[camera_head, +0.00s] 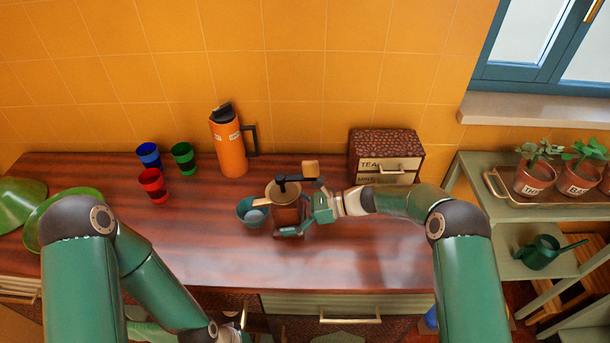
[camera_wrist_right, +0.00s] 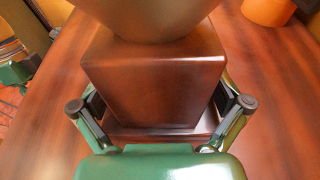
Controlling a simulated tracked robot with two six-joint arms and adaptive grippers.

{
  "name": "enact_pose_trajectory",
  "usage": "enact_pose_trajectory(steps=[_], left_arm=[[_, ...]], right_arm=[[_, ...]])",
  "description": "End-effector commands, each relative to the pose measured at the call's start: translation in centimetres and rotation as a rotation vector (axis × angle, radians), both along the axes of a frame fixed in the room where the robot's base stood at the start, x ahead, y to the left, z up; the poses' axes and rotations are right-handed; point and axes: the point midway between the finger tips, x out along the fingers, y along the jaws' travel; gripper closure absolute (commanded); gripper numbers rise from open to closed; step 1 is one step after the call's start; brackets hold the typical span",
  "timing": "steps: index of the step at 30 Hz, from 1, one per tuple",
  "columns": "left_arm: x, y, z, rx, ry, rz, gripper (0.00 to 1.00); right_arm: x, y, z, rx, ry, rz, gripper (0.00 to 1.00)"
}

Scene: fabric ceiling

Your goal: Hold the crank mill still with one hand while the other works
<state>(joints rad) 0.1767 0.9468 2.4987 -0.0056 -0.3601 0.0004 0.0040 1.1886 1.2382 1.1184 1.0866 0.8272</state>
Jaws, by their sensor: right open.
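The crank mill (camera_head: 286,212) stands on the wooden counter, a brown body with a black crank and a wooden knob (camera_head: 310,168) on top, pointing right. Its square brown base fills the middle of the right wrist view (camera_wrist_right: 150,85). My right gripper (camera_head: 305,218) is at the mill's lower right side. In the wrist view its fingers (camera_wrist_right: 161,102) are open, one on each side of the base; I cannot tell whether they touch it. My left arm comes down at the left, and its gripper is not seen in the head view.
A teal bowl (camera_head: 246,211) with something pale inside sits close left of the mill. Blue (camera_head: 149,155), red (camera_head: 153,185) and green (camera_head: 184,158) cups and an orange flask (camera_head: 229,147) stand farther left. A tea box (camera_head: 386,155) is behind right. The counter's front is clear.

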Motion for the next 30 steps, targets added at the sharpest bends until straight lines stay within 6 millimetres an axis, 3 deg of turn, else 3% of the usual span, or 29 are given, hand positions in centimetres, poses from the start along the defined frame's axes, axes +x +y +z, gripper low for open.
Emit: enact_pose_trajectory(steps=[6,17,30], left_arm=[[0.01,0.01,0.04,0.000,0.000,0.000,0.60],[0.01,0.01,0.04,0.000,0.000,0.000,0.60],[0.01,0.00,0.04,0.000,0.000,0.000,0.60]], right_arm=[[0.01,0.02,0.08,0.000,-0.001,0.000,0.02],[0.02,0.00,0.10,0.001,-0.001,0.000,0.62],[0.02,0.03,0.13,0.001,-0.001,0.000,0.62]])
